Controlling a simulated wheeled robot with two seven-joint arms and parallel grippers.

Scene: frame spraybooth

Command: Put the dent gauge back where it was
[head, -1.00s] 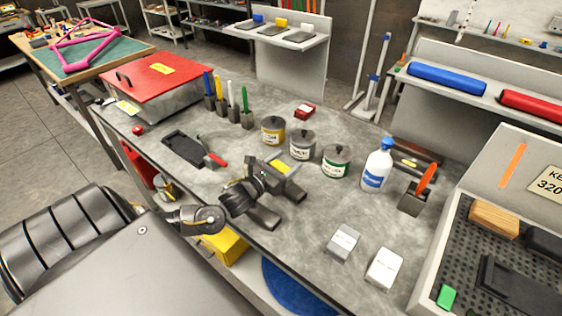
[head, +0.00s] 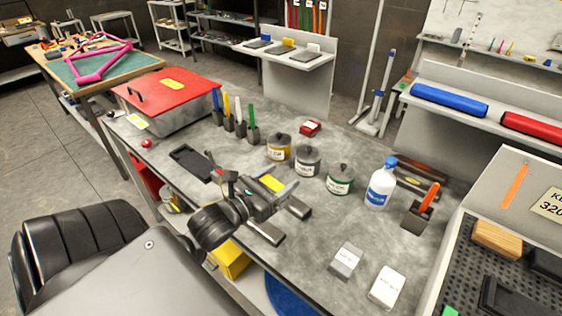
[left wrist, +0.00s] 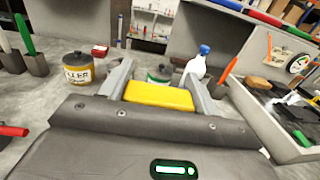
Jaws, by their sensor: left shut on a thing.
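My left gripper (head: 280,218) is shut on a yellow block (head: 271,184), which I take to be the dent gauge. The block also shows between the fingers in the left wrist view (left wrist: 158,95). The gripper is above the front part of the grey bench (head: 318,238); its exact height is hard to tell. A black shallow tray (head: 189,162) lies on the bench to the gripper's left. A red-handled tool (left wrist: 12,131) lies beside it, mostly hidden by my arm in the head view. My right gripper is out of view.
Three lidded tins (head: 307,162) and a white bottle with a blue cap (head: 380,185) stand behind the gripper. Two small boxes (head: 345,260) lie to its right. Several upright coloured tools (head: 239,125) stand at the left near a red-lidded box (head: 168,90). Bench room between gripper and boxes is clear.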

